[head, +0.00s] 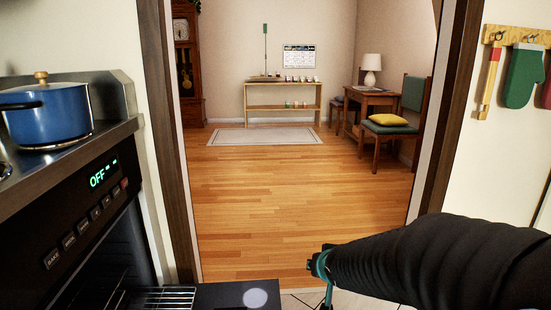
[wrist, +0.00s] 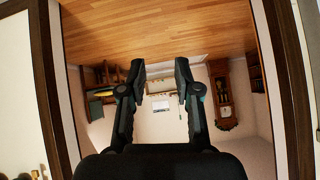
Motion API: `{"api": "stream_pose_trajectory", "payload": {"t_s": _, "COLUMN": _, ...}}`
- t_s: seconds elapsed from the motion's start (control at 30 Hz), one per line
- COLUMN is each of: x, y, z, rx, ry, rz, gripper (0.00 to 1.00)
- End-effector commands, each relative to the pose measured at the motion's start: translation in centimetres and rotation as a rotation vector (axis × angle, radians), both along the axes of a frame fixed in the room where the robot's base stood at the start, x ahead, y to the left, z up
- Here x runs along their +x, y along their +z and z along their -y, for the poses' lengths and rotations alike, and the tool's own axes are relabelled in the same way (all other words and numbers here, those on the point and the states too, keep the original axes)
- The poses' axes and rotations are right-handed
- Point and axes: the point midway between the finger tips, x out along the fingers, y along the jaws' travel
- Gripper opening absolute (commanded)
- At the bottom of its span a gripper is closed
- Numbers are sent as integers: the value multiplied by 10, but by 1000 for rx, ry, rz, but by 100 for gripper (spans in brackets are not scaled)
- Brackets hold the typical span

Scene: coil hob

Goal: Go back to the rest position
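My gripper (wrist: 159,80) shows in the wrist view with its two fingers spread apart and nothing between them. The wrist view is upside down and looks through the doorway into the far room. In the head view my arm comes in from the lower right, and the gripper end (head: 323,268) is in front of the doorway, above the floor. It touches nothing that I can see.
A stove (head: 85,219) stands at left with its oven door down and a rack (head: 165,298) showing. A blue pot (head: 48,113) sits on top. Oven mitts (head: 522,76) hang at right. The wooden floor (head: 290,215) beyond the doorway is clear.

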Motion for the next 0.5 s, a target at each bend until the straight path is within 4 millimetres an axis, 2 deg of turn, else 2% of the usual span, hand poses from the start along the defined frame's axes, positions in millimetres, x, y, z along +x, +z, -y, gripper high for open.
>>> {"api": "stream_pose_trajectory", "payload": {"t_s": 0.03, "x": -14, "y": 14, "z": 9, "rx": -20, "ry": -16, "rz": -7, "gripper": 32}}
{"api": "stream_pose_trajectory", "payload": {"t_s": 0.2, "x": -67, "y": 42, "z": 34, "rx": -85, "ry": -49, "rz": -74, "gripper": 32}}
{"api": "stream_pose_trajectory", "payload": {"t_s": 0.5, "x": -175, "y": 72, "z": 54, "rx": -132, "ry": -39, "rz": -214, "gripper": 32}}
